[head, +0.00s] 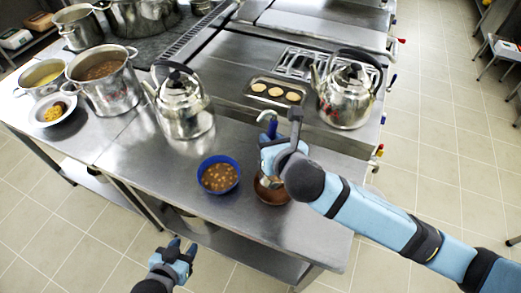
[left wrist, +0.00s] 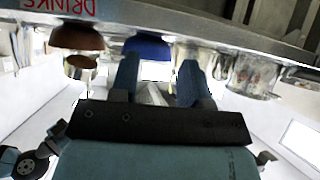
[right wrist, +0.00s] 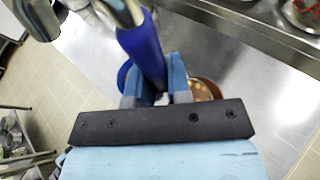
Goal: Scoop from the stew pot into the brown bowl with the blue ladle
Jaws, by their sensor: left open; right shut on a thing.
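My right gripper (head: 275,153) is shut on the handle of the blue ladle (right wrist: 143,48). It is above the brown bowl (head: 270,195) and hides much of it in the head view. The brown bowl also shows in the right wrist view (right wrist: 207,88) and upside down in the left wrist view (left wrist: 77,36). A metallic part shows just over the brown bowl, likely the ladle's head; whether it holds stew I cannot tell. The stew pot (head: 108,92), full of brown stew, stands at the left. My left gripper (head: 180,248) is open and empty, off the counter's front edge.
A blue bowl (head: 219,175) of stew stands just left of the brown bowl. One kettle (head: 183,110) stands between it and the pot; another kettle (head: 347,92) stands at back right. A tray of patties (head: 273,92), a yellow-filled pot (head: 44,77) and a white bowl (head: 52,112) also show.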

